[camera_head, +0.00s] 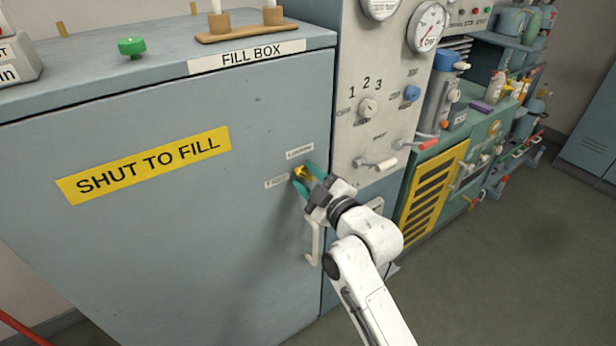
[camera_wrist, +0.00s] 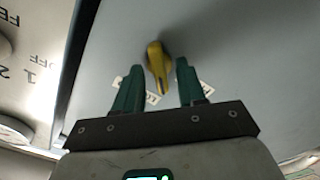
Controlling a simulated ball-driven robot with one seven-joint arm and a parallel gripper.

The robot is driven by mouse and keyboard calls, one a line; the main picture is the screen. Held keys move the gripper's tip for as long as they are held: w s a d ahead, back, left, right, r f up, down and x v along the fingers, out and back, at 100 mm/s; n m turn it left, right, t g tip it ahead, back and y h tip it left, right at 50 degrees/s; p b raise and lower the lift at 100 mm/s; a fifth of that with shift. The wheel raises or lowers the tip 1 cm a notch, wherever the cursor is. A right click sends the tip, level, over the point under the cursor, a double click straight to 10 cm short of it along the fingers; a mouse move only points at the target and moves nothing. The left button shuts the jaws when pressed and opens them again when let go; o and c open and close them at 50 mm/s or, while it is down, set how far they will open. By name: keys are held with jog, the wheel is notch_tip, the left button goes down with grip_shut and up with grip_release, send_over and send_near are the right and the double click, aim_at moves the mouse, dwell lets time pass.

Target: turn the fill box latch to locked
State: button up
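The fill box (camera_head: 190,190) is a grey-blue cabinet with its door shut or nearly so. Its yellow latch (camera_head: 302,173) is on the right part of the door, by a label that seems to read LOCKED above and one reading FREE to the left. My gripper (camera_head: 307,178) is at the latch, with teal fingers spread. In the wrist view the latch (camera_wrist: 157,65) lies between the fingertips (camera_wrist: 158,78), with a narrow gap on each side. The latch's narrow end points toward the gripper's palm. My gripper partly hides the latch in the head view.
A pale door handle (camera_head: 314,242) sits just below my gripper. To the right stands a panel with gauges (camera_head: 427,27), a numbered knob (camera_head: 368,107) and a lever (camera_head: 376,164). Open floor (camera_head: 500,265) lies at the right.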

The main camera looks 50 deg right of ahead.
jog(key=shift+w, duration=0.1)
jog(key=shift+c, duration=0.3)
grip_shut()
dwell(0.4)
jog(key=m+p, duration=0.1)
jog(key=m, duration=0.3)
jog(key=shift+d+r+p, duration=0.1)
jog(key=shift+p, duration=0.2)
jog(key=shift+m+p, duration=0.65)
jog(key=shift+m, duration=1.45)
jog(key=shift+o, duration=0.3)
grip_release()
